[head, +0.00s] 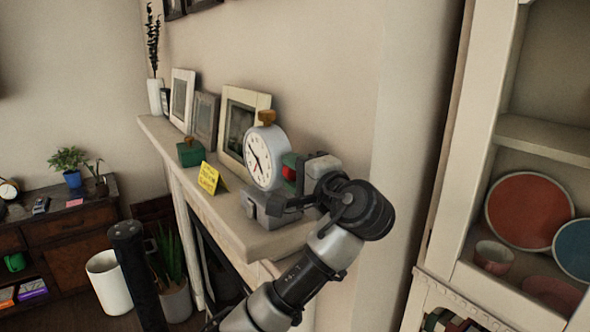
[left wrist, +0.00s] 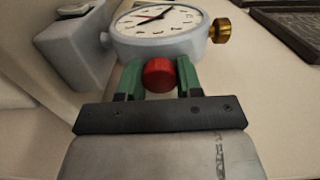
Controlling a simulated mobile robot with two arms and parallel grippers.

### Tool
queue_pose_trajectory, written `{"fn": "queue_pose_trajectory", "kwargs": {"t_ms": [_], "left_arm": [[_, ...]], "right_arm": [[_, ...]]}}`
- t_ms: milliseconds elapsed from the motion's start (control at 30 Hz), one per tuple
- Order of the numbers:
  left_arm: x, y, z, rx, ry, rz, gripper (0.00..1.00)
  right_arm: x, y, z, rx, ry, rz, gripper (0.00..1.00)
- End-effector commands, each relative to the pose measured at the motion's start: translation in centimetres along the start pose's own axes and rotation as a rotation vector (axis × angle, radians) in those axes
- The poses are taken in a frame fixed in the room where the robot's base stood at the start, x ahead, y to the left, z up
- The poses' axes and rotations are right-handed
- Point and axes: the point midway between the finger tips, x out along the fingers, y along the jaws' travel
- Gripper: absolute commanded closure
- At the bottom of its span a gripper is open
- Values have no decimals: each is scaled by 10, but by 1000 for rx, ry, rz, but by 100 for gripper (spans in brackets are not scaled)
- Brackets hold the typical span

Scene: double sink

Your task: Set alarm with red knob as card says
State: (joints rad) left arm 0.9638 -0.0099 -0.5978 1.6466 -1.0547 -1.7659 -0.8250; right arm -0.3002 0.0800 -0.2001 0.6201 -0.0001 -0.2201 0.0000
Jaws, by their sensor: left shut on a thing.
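A white round alarm clock (head: 264,158) with a brass knob (head: 267,117) on top stands on the mantel. The clock face (left wrist: 158,22) shows partly there, with dark hands and one red hand. The yellow card (head: 209,178) stands folded left of the clock; its writing is too small to read. My right gripper is out of view.
A grey block (head: 262,210) sits at the foot of the clock. A green box (head: 190,152) and several picture frames (head: 243,118) stand along the mantel (head: 233,218). Its front corner is bare. A shelf unit with plates (head: 530,210) stands at the right.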

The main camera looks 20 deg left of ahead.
Motion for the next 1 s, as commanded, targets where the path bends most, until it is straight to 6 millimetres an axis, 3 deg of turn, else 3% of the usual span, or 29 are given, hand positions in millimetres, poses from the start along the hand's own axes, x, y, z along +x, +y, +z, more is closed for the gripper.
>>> {"fn": "queue_pose_trajectory", "kwargs": {"t_ms": [400,433,567,867,1000], "left_arm": [[0,1,0,6,1,1,88],[0,1,0,6,1,1,60],[0,1,0,5,1,1,40],[-1,1,0,4,1,0,39],[-14,3,-1,2,3,-1,39]], "right_arm": [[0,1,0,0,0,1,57],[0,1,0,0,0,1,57],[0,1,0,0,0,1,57],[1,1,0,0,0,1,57],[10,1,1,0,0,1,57]]}}
